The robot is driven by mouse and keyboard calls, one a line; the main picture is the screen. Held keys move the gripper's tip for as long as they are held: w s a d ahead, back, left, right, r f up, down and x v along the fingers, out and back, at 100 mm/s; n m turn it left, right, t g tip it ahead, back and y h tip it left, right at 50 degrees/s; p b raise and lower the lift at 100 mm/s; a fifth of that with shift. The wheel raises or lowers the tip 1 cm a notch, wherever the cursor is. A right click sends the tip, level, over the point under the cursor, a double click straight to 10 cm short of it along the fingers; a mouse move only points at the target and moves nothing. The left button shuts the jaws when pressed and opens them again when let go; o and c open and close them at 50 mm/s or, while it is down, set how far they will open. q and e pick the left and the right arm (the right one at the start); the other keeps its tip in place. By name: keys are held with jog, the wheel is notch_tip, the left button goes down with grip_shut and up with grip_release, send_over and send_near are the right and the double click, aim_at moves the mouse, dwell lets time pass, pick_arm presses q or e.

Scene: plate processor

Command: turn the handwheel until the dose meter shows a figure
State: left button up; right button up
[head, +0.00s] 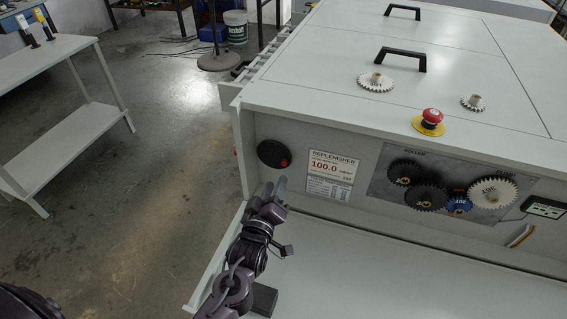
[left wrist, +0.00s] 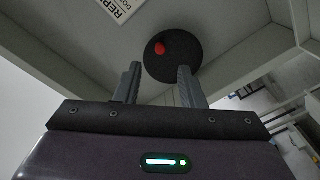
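The handwheel (head: 274,154) is a black disc with a red knob, on the left end of the machine's grey front panel. In the left wrist view the handwheel (left wrist: 176,58) lies just beyond the fingertips, with its red knob at upper left of the disc. My left gripper (head: 276,183) is just below the handwheel in the head view. Its two fingers (left wrist: 159,72) are apart with nothing between them; I cannot tell whether they touch the wheel. A white replenisher plate (head: 331,174) right of the wheel reads 100.0 in red. My right gripper is out of view.
A small dark-framed display (head: 544,207) is at the panel's right end, too small to read. Gears (head: 428,198) and a red emergency button (head: 432,117) are right of the plate. A grey shelf (head: 400,275) juts below the panel. Open floor (head: 160,190) lies left.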

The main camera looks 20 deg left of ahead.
aim_at(284, 165)
pick_arm(q)
jog(key=w, duration=0.5)
jog(key=shift+w+a+p, duration=0.1)
jog(key=shift+w+p, duration=0.15)
jog(key=shift+p, duration=0.15)
jog(key=shift+w, duration=0.65)
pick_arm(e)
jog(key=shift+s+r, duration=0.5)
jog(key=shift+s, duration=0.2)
pick_arm(q)
jog(key=c, duration=0.6)
grip_shut()
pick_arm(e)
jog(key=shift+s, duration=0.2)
